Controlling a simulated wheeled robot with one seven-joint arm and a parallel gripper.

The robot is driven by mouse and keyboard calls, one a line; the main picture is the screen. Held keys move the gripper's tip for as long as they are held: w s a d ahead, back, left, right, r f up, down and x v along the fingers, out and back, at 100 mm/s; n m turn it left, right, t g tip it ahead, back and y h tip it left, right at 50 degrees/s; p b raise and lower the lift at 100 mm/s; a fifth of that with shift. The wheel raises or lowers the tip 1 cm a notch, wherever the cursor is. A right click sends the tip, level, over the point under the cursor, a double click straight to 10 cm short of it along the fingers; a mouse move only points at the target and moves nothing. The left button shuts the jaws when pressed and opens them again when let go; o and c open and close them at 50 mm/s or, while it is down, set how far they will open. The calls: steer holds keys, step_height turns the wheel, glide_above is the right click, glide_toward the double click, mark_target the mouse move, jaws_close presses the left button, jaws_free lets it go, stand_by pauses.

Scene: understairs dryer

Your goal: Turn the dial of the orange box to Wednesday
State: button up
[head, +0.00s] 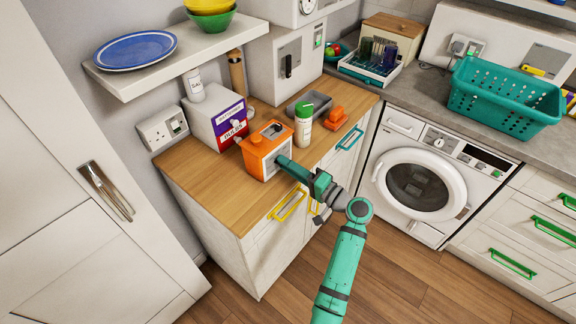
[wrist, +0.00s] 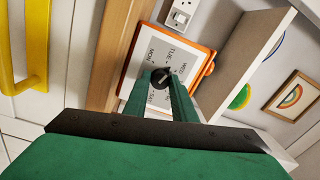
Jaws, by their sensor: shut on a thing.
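The orange box (head: 256,146) stands on the wooden counter near its front edge. In the wrist view its white face, inside an orange rim (wrist: 209,68), carries day labels; MON, TUE and WED can be read around a black dial (wrist: 159,78). My gripper (wrist: 160,90) is shut on the dial, with one green finger on each side. The dial seems to have a narrow tip toward the upper right, near TUE and WED, but its exact setting is unclear. In the head view my gripper (head: 283,162) reaches the box's front from the right and hides the dial.
A purple and white box (head: 228,122) stands behind the orange box. A yellow handle (head: 289,204) sticks out from the cabinet below. A shelf (head: 175,58) hangs above.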

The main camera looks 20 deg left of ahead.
steer(key=m, duration=0.5)
steer(key=shift+d, duration=0.1)
steer(key=shift+m, duration=0.3)
stand_by(0.4)
steer(key=o, duration=1)
steer(key=shift+w, duration=0.1)
steer(key=shift+o, duration=0.2)
steer(key=shift+t, duration=0.3)
steer(key=v, duration=1.1)
steer(key=shift+w+d, duration=0.1)
